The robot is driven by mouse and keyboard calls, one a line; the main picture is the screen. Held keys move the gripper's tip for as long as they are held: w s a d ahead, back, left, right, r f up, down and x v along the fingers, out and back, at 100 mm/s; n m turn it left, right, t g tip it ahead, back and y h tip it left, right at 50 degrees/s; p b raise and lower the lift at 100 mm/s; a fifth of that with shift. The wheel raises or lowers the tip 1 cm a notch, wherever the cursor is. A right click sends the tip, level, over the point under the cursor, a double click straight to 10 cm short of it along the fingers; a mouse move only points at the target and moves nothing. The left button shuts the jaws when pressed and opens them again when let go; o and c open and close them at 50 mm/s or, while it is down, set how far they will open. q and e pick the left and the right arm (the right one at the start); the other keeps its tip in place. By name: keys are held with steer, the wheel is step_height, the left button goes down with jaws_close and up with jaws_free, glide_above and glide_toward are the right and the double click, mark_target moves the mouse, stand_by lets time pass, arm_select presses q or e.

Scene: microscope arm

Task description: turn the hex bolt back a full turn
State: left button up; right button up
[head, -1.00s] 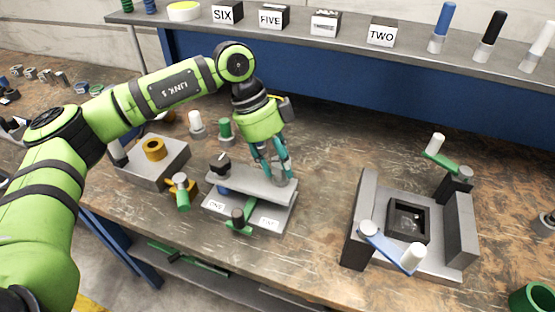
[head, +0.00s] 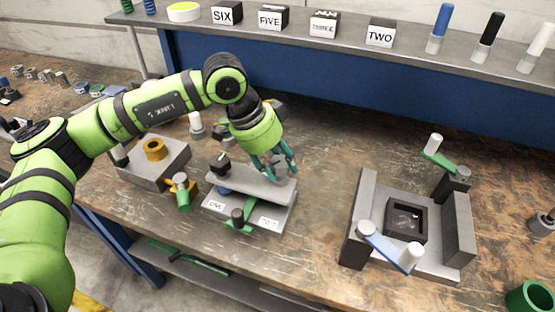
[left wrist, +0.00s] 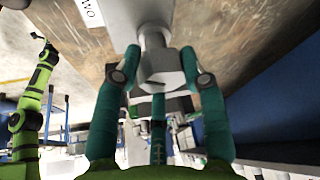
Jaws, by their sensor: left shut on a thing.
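The hex bolt (left wrist: 160,68) is a grey metal head on a shank. In the head view it sits at the right end of the grey bar (head: 252,188) of a small fixture and is mostly hidden by my fingers. My left gripper (head: 277,172) comes down over it from above, with teal fingers shut around it. In the left wrist view the left gripper (left wrist: 160,77) has fingers on both sides of the bolt head.
A grey block with a yellow ring (head: 155,149) stands to the left. A grey cradle (head: 459,232) stands to the right, with bare bench between. A shelf with labelled blocks runs behind.

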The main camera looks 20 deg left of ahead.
arm_select(q)
steer(key=shift+s+f, duration=0.15)
steer(key=shift+f, duration=0.15)
steer(key=o, duration=1.1)
steer(key=shift+w, duration=0.25)
steer(key=v, duration=1.2)
